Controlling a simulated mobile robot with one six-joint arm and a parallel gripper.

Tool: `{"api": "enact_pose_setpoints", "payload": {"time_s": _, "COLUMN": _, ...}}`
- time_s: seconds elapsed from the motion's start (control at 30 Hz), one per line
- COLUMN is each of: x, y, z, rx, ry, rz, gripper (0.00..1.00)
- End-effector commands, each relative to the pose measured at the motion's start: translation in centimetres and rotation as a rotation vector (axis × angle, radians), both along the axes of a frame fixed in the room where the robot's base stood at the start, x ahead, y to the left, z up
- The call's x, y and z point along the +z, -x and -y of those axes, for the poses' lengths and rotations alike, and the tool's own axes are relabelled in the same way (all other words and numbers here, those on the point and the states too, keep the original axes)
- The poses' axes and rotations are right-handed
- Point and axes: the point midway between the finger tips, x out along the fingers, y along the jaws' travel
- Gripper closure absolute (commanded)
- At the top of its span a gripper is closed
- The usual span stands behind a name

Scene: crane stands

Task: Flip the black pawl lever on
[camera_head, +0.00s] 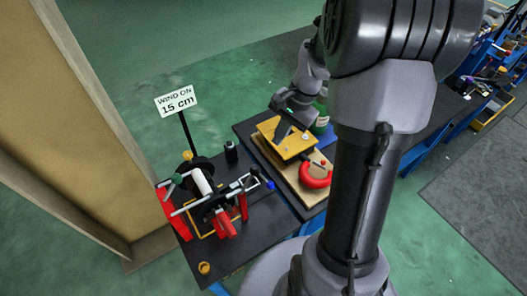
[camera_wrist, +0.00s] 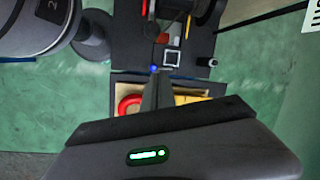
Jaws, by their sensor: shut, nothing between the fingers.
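A winch stand with red side frames (camera_head: 226,223), a white drum (camera_head: 202,182) and grey bars stands on a black table (camera_head: 240,255). A blue ball knob (camera_head: 270,184) is at the right end of its bar; it also shows in the wrist view (camera_wrist: 154,69). I cannot tell the black pawl lever apart from the other dark parts of the stand. My gripper (camera_head: 281,133) is above the yellow plate, right of and apart from the winch. Its fingers (camera_wrist: 156,82) are shut and empty.
A sign reading "WIND ON 15 cm" (camera_head: 177,101) rises behind the winch. A black cylinder (camera_head: 231,152) stands beside it. A tan wall panel (camera_head: 60,130) is left.

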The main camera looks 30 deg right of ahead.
Motion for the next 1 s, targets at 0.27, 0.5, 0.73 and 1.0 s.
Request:
{"api": "enact_pose_setpoints", "payload": {"time_s": 0.27, "x": -5.4, "y": -0.5, "z": -1.5, "rx": 0.002, "ry": -0.001, "rz": -0.004, "gripper": 1.00}}
{"api": "enact_pose_setpoints", "payload": {"time_s": 0.5, "x": -9.2, "y": -1.0, "z": -3.0, "rx": 0.003, "ry": 0.002, "rz": 0.000, "gripper": 1.00}}
{"api": "enact_pose_setpoints", "payload": {"time_s": 0.73, "x": -7.4, "y": 0.4, "z": -5.2, "rx": 0.002, "ry": 0.002, "rz": 0.000, "gripper": 1.00}}
{"api": "enact_pose_setpoints", "payload": {"time_s": 1.0, "x": -7.2, "y": 0.6, "z": -5.6, "rx": 0.001, "ry": 0.001, "rz": -0.001, "gripper": 1.00}}
